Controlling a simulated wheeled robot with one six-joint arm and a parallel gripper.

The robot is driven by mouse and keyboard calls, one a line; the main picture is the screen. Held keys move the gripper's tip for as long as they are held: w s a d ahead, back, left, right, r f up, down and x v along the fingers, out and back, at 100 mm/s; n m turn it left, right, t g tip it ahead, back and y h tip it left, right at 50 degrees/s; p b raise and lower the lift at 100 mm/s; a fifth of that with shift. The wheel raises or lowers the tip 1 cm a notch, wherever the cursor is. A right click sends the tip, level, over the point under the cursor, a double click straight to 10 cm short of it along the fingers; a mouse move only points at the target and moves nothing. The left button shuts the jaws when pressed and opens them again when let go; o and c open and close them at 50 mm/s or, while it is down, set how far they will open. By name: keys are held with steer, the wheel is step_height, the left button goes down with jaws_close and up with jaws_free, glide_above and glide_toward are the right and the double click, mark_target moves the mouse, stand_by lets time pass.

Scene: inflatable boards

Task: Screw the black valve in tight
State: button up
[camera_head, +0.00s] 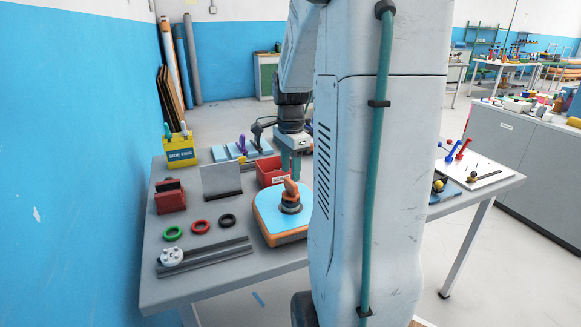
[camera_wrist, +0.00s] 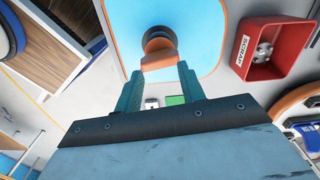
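An orange key-like tool (camera_head: 290,188) stands upright on the board (camera_head: 268,222), which has a light blue top and an orange edge. A dark ring, which looks like the black valve (camera_head: 291,208), shows at the tool's foot; most of it is hidden. My gripper (camera_head: 291,172) points down just above the tool. In the wrist view my gripper (camera_wrist: 161,70) has its two teal fingers apart, with the orange tool (camera_wrist: 158,52) between or just beyond the tips. I cannot see clear contact on either side.
Green (camera_head: 172,233), red (camera_head: 200,227) and black (camera_head: 228,220) rings lie left of the board. A grey rail (camera_head: 205,258) lies in front of them. A red bin (camera_head: 270,170) stands behind the board; it also shows in the wrist view (camera_wrist: 292,38). My column hides the table's middle right.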

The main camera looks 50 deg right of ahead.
steer(key=shift+n, duration=1.2)
steer(key=shift+n, duration=2)
steer(key=n, duration=0.2)
steer(key=shift+n, duration=1)
